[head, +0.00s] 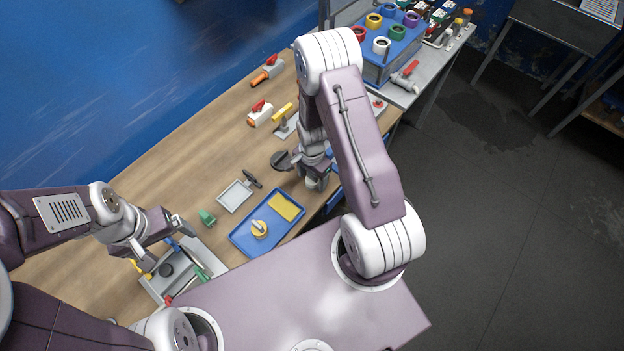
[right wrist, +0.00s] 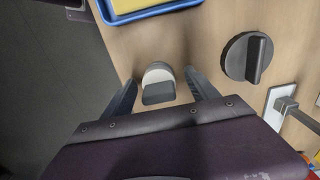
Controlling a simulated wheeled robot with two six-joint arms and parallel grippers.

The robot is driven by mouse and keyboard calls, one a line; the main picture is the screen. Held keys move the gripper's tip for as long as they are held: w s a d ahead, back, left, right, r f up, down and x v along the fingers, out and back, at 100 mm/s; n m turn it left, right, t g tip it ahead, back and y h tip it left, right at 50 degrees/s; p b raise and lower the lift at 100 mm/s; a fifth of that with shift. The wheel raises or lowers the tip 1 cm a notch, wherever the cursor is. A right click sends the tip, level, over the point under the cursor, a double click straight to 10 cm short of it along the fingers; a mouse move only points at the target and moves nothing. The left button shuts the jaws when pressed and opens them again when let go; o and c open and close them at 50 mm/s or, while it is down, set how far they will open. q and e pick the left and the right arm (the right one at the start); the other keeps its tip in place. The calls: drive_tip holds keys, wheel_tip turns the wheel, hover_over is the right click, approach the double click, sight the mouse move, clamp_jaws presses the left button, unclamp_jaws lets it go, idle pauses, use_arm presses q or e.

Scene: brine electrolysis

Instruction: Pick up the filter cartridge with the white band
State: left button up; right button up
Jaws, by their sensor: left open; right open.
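In the right wrist view a small upright piece with a pale whitish band and a dark grey face (right wrist: 158,92) stands on the wooden table. It looks like the filter cartridge with the white band. My right gripper (right wrist: 159,77) is open, with one finger on each side of it; I cannot tell whether they touch it. In the head view my right gripper (head: 318,182) is low over the table, right of the blue tray, and the piece is not clearly visible there. My left gripper (head: 168,243) is open over a grey tray (head: 213,258) at the left.
A blue tray (head: 240,240) holds a yellow pad and a round yellow-white item. A black round knob-like piece (right wrist: 248,58) lies close to my right gripper. Behind are red- and yellow-handled valves. A blue box (head: 375,70) with coloured rings stands on the far bench.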

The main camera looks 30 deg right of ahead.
drive_tip(key=shift+s, duration=0.1)
clamp_jaws()
drive_tip(key=shift+r, duration=0.1)
